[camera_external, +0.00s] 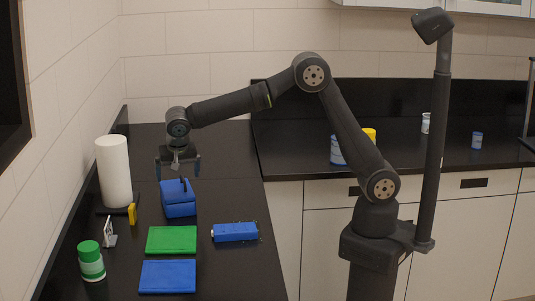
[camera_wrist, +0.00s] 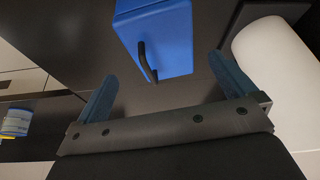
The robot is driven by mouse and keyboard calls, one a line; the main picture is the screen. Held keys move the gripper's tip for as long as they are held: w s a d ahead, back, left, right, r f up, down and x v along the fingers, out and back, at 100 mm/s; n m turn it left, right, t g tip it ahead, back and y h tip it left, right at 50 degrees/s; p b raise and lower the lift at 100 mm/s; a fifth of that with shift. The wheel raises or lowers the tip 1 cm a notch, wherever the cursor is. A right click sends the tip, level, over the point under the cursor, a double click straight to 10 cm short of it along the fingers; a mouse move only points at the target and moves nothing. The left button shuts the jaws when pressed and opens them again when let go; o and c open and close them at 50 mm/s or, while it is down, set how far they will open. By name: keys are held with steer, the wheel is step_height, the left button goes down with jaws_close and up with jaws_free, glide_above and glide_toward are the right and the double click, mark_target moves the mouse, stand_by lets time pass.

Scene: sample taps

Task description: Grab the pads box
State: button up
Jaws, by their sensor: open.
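A blue box with a black handle (camera_external: 180,204) stands on the black counter, just below my gripper (camera_external: 178,172). A smaller flat blue box (camera_external: 235,232) lies to its right and nearer the camera. No readable label shows which is the pads box. In the wrist view, the handled blue box (camera_wrist: 160,35) is at the top centre, beyond my open gripper (camera_wrist: 162,72). Its black handle points toward the space between the two fingers. The fingers are apart and empty, and I see no contact with the box.
A white paper roll (camera_external: 114,172) stands left of the handled box, close to one finger in the wrist view. A yellow item (camera_external: 132,214), a green-lidded container (camera_external: 91,261), a green pad (camera_external: 172,240) and a blue pad (camera_external: 168,276) occupy the front counter.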

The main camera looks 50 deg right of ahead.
mark_target(177, 190)
steer(key=x, duration=1)
steer(key=shift+r, duration=0.1)
steer(key=c, duration=0.9)
